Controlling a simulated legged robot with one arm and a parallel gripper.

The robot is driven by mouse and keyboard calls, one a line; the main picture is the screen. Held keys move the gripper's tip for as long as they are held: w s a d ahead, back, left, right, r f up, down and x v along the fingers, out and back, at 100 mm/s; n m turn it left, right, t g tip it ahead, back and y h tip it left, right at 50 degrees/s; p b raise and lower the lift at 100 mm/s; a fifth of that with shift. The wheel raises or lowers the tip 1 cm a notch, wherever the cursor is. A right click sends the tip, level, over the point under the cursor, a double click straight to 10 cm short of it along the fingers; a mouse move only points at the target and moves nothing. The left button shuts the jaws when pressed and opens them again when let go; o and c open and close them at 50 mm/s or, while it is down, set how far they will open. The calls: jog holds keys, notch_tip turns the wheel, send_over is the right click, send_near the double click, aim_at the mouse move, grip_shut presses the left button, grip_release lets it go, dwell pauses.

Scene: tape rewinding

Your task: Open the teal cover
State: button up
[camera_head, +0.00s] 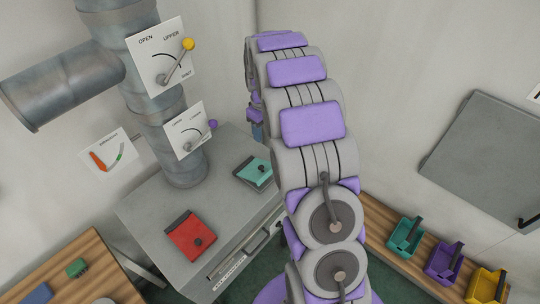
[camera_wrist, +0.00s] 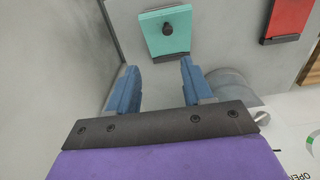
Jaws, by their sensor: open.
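The teal cover (camera_head: 250,171) lies flat on the grey cabinet top, at the back right, with a dark round knob on it. It also shows in the wrist view (camera_wrist: 182,42), at the top middle, with its knob facing me. My gripper (camera_wrist: 158,68) is open and empty. Its two blue fingers point toward the teal cover, and the knob is beyond the fingertips, roughly in line with the gap. The fingers do not touch the cover.
A red cover (camera_head: 183,241) lies on the same grey cabinet (camera_head: 150,205), left and nearer. A metal pipe (camera_head: 158,120) with lever panels rises behind. Walls stand close behind the cabinet. Teal, purple and yellow bins (camera_head: 443,262) sit on a wooden shelf at right.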

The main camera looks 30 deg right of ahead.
jog(key=a+f, duration=0.4)
send_over(261, 166)
jog(key=d, duration=0.2)
notch_tip(261, 166, down, 10)
jog(key=shift+r, duration=0.2)
jog(key=a+f, duration=0.3)
jog(key=shift+a+f+p, duration=0.1)
jog(key=shift+a+p, duration=0.2)
jog(key=shift+d+f, duration=0.2)
jog(key=shift+d, duration=1.15)
jog(key=shift+c, duration=1.5)
jog(key=shift+a+r, duration=0.1)
jog(key=shift+a, duration=0.75)
jog(key=c, duration=0.5)
jog(key=shift+d, duration=0.35)
grip_shut()
jog(key=shift+a, duration=0.1)
